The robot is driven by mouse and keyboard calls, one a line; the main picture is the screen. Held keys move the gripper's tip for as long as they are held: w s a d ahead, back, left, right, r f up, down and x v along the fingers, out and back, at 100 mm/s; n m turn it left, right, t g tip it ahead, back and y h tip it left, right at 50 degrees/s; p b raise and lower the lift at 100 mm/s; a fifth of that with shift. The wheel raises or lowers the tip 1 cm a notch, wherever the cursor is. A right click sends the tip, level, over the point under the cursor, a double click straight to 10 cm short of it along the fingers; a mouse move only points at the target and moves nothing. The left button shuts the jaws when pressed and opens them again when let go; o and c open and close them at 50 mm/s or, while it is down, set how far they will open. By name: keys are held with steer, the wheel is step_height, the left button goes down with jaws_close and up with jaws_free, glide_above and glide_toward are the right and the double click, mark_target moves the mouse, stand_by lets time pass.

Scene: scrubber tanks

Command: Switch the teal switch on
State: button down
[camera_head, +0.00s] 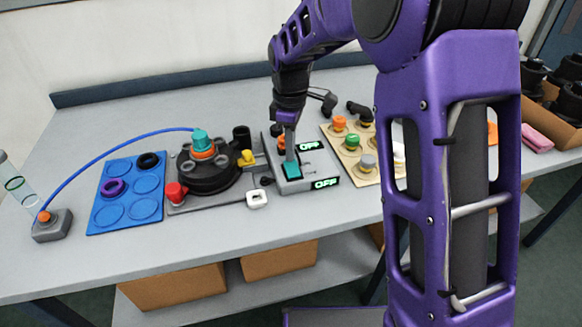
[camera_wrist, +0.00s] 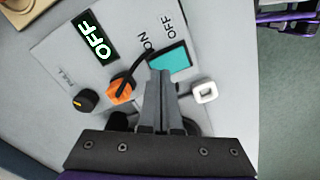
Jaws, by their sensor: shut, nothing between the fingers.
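The teal switch (camera_head: 292,170) is on the near end of a grey control box (camera_head: 300,188) at the middle of the bench. In the wrist view it shows as a teal rectangle (camera_wrist: 170,62) beside printed ON and OFF labels. A lit display (camera_head: 326,183) near it reads OFF in green-white letters. My gripper (camera_head: 290,156) is shut and empty, pointing down at the switch. In the wrist view the fingertips (camera_wrist: 160,72) overlap the switch's lower left edge; whether they touch it I cannot tell.
An orange knob (camera_wrist: 122,90) and a black knob (camera_wrist: 87,100) sit left of the fingers. A white square piece (camera_head: 257,199) lies close to the box. A black round fixture (camera_head: 207,175) with a teal top stands left, a tan board (camera_head: 352,150) with knobs right.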

mark_target(291, 164)
steer(key=shift+f+b, duration=0.45)
steer(key=shift+f, duration=0.35)
steer(key=shift+r, duration=0.1)
step_height(291, 164, up, 7)
steer(key=p, duration=0.6)
stand_by(0.4)
stand_by(0.4)
